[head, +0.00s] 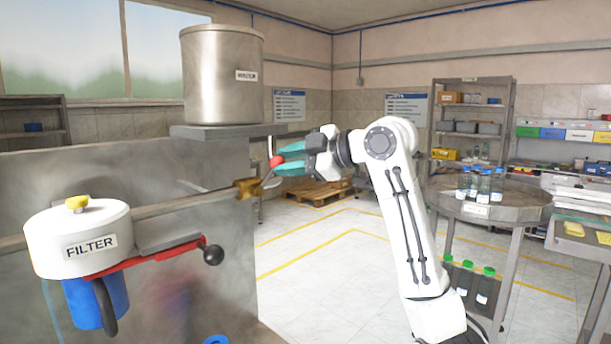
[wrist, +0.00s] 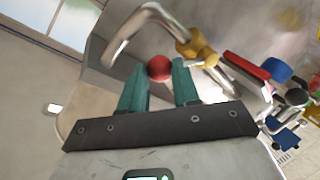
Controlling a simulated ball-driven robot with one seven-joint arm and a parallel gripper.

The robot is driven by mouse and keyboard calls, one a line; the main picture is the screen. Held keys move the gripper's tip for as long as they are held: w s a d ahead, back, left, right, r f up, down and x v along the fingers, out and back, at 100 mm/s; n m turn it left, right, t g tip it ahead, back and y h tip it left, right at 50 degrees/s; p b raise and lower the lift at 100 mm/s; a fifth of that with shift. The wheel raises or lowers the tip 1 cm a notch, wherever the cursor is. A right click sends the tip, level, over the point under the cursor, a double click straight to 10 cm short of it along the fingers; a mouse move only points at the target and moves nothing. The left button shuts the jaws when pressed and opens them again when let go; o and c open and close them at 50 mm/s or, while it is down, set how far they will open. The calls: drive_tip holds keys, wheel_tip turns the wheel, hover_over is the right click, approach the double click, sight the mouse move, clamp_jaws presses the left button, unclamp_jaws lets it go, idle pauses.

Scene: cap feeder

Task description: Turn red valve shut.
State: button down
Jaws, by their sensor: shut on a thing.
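The red valve knob (head: 276,161) is a small ball at the end of a short lever, tilted up from the brass valve body (head: 247,188). The valve sits on a pipe (head: 185,205) along the grey panel. My gripper (head: 281,161) comes from the right, its teal fingers shut on the red knob. In the wrist view the red knob (wrist: 159,68) shows between the fingertips (wrist: 161,73), with the brass valve body (wrist: 197,50) beyond it. The fingers partly cover the knob and the lever's end.
A white filter housing (head: 78,238) with a blue bowl (head: 97,300) and a red lever arm (head: 150,257) ending in a black ball stands at left. A metal water tank (head: 222,80) sits on a shelf above. A round table (head: 520,208) with bottles is right. Floor between is clear.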

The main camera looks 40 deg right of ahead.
drive_tip(key=a+r+n+h+b, duration=0.1)
drive_tip(key=a+r+n+h, duration=0.1)
drive_tip(key=a+n+h, duration=0.2)
drive_tip(key=shift+a+n+g+b, duration=0.4)
drive_tip(key=shift+a+n, duration=0.75)
drive_tip(key=shift+n, duration=0.25)
drive_tip(key=shift+f, duration=0.1)
drive_tip(key=c, duration=0.7)
unclamp_jaws()
drive_tip(key=shift+w, duration=0.15)
drive_tip(key=shift+c, duration=0.2)
